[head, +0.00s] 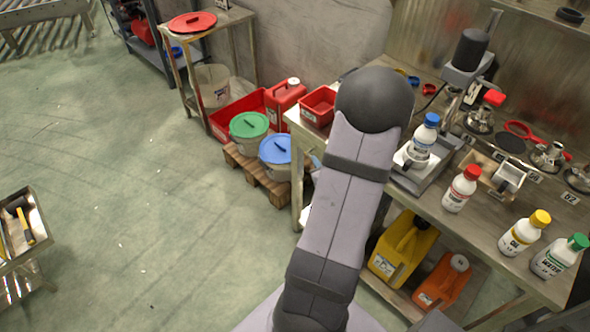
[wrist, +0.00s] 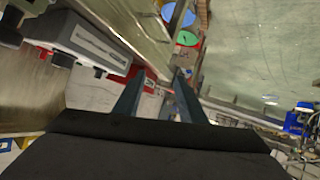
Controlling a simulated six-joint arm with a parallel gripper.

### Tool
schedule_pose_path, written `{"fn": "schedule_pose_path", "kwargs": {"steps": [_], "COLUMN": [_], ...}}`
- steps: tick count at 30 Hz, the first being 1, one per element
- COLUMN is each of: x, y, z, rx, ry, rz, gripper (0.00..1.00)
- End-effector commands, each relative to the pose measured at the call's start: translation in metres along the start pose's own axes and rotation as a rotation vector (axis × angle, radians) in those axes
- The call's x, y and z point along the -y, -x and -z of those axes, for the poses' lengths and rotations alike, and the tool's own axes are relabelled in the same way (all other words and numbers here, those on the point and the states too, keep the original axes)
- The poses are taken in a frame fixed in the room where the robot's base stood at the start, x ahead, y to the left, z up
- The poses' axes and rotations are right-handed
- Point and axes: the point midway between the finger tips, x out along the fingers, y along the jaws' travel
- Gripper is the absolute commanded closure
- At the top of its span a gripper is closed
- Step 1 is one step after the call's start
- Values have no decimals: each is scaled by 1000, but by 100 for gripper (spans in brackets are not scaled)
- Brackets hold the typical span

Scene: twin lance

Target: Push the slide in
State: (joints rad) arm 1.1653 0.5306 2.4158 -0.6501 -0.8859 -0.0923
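A small metal block (head: 509,177) sits in a shallow tan tray (head: 478,182) on the bench in the head view. It may be the slide, but I cannot tell for sure, nor how far in it is. In the wrist view my gripper (wrist: 160,78) shows two dark fingers standing apart with nothing between them. The fingers are in the air and touch nothing that I can see. In the head view my raised arm hides part of the bench, and my gripper does not show.
A blue-capped bottle (head: 423,139) stands on a scale (head: 424,172). A red-capped bottle (head: 461,190), a yellow-capped bottle (head: 524,233) and a green-capped bottle (head: 560,257) stand along the bench front. A stand (head: 467,68) rises behind.

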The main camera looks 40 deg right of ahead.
Motion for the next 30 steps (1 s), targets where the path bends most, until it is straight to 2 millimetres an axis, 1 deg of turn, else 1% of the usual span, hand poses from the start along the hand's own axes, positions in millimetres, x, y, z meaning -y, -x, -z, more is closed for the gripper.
{"fn": "schedule_pose_path", "kwargs": {"steps": [1, 6, 12, 15, 21, 30], "x": [11, 40, 69, 79, 90, 92], "y": [-3, -8, -7, -5, -3, -2], "z": [2, 4, 5, 5, 4, 4], "rx": [19, 95, 167, 192, 220, 226], "ry": [30, 114, 191, 218, 247, 253], "rz": [14, 53, 91, 105, 120, 123], "gripper": [63, 63, 63, 63, 63, 63]}}
